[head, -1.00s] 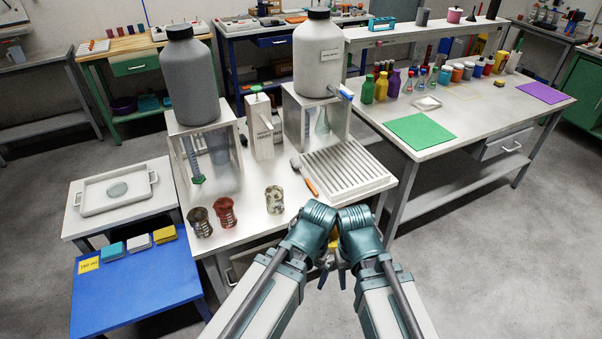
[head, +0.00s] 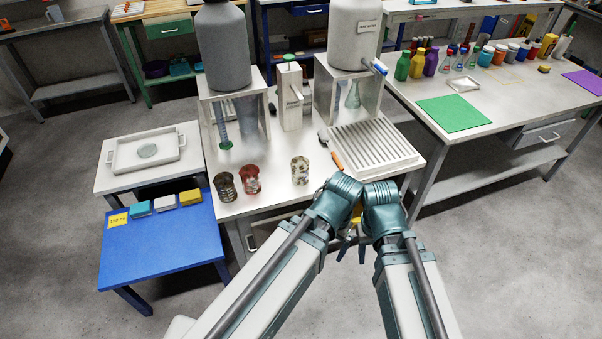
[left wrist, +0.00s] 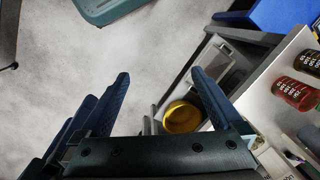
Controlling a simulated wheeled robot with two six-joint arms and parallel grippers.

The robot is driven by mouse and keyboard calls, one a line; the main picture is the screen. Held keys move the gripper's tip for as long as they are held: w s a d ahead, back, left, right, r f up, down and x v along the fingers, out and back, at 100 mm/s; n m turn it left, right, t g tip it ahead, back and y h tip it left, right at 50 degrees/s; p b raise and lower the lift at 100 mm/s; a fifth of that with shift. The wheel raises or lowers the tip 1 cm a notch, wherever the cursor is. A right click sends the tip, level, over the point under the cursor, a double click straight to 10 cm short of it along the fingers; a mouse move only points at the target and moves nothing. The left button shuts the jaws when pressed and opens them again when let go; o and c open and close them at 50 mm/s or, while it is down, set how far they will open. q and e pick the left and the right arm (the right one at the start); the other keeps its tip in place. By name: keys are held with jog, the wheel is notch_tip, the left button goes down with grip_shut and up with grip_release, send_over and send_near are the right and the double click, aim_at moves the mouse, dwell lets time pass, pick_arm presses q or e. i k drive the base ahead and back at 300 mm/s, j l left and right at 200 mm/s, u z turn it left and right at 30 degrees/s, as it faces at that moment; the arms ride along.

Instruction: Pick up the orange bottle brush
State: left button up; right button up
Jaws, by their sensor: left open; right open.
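The orange bottle brush (head: 336,160) lies on the white bench top, against the left side of the grooved drain tray (head: 412,160). Its orange handle points toward me and its grey head points away. My right gripper (head: 355,248) is open and empty, below and in front of the bench's near edge, apart from the brush. My left gripper is mostly hidden in the head view. In the left wrist view the left gripper (left wrist: 160,76) is open with nothing between its fingers, above the floor beside the bench.
Brown (head: 225,186), red (head: 251,179) and clear (head: 299,170) beakers stand left of the brush. Big carboys (head: 222,48) sit on stands behind. A blue table (head: 165,245) is at left. A yellow round thing (left wrist: 182,117) shows low by the bench.

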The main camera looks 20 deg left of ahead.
aim_at(322, 134)
jog(key=i+j+z, duration=0.2)
jog(key=i, duration=0.35)
jog(key=i+j+z, duration=0.15)
jog(key=i+j, duration=0.4)
